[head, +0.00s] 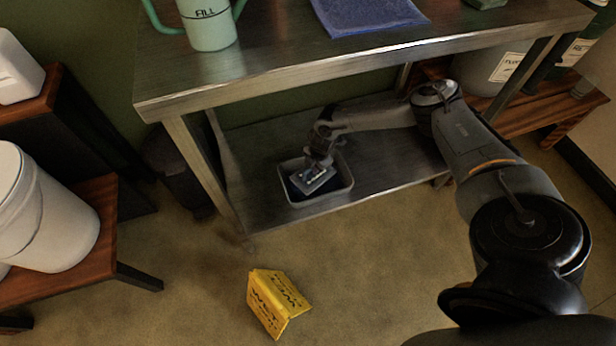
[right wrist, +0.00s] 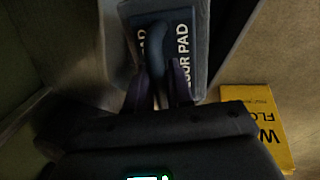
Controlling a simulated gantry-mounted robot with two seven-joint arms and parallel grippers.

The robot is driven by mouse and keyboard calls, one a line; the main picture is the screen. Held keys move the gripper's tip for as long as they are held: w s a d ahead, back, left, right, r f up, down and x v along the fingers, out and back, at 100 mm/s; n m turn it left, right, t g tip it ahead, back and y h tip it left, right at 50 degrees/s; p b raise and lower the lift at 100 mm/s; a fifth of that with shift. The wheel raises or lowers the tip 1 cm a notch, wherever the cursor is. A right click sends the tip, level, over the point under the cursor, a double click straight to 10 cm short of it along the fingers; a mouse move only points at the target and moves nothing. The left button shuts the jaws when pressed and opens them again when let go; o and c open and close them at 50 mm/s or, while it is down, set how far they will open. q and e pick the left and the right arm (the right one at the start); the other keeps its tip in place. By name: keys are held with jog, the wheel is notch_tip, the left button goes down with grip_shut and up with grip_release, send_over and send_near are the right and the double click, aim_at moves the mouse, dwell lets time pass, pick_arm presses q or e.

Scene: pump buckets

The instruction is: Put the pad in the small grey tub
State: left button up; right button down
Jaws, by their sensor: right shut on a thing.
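The small grey tub (head: 347,184) stands on the lower shelf of the metal table, its inside dark. My right gripper (head: 318,163) reaches down over the tub and is shut on the pad (head: 312,182). The pad appears within the tub's rim in the head view; I cannot tell whether it touches the bottom. In the right wrist view, the pad (right wrist: 184,40) is a dark block with white "FLOOR PAD" lettering, and the fingers (right wrist: 158,85) close around a blue raised part in its middle. My left gripper is not in view.
The metal table's top (head: 270,50) hangs over the shelf (head: 385,165), with a green jug (head: 210,25) and a blue cloth (head: 365,12) on it. A yellow wet-floor sign (head: 275,302) stands on the floor in front. White buckets (head: 50,210) stand on the left bench.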

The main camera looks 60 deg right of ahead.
aim_at(309, 174)
jog(key=shift+w+a+f+b, duration=0.15)
jog(key=shift+w+f+b, duration=0.4)
jog(key=shift+w, duration=0.5)
jog(key=b+x, duration=0.1)
jog(key=x, duration=0.1)
jog(key=s+b+x, duration=0.1)
jog(key=b+x, duration=0.1)
jog(key=shift+w+a+f, duration=0.15)
jog(key=shift+f, duration=0.05)
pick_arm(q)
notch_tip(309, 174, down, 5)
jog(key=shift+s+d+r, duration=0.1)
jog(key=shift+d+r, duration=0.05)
pick_arm(e)
jog(key=shift+f, duration=0.55)
jog(key=c, duration=1)
grip_release()
